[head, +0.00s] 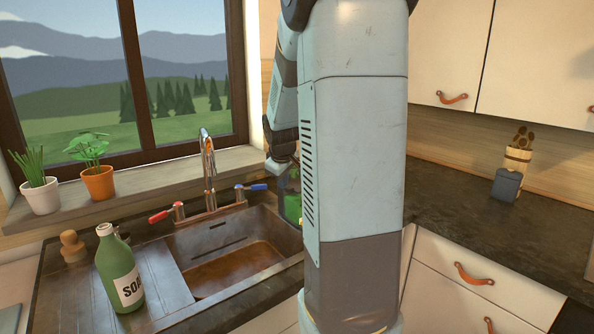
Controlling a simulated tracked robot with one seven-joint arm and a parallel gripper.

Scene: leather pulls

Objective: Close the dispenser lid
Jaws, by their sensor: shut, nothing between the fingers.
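A green object (292,207), possibly the dispenser, stands at the right rear of the sink. My arm covers most of it, and its lid cannot be made out. My gripper (284,163) is shut and empty, pointing down just above the green object. Whether they touch is unclear. A green soap bottle (118,273) with a light cap stands upright on the drainboard at the left.
The sink (240,262) has a tall tap (208,165) with red and blue handles. Two potted plants, one in an orange pot (98,183), stand on the sill. A grey box (506,184) and a tan holder (517,158) stand at the right; the counter before them is clear.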

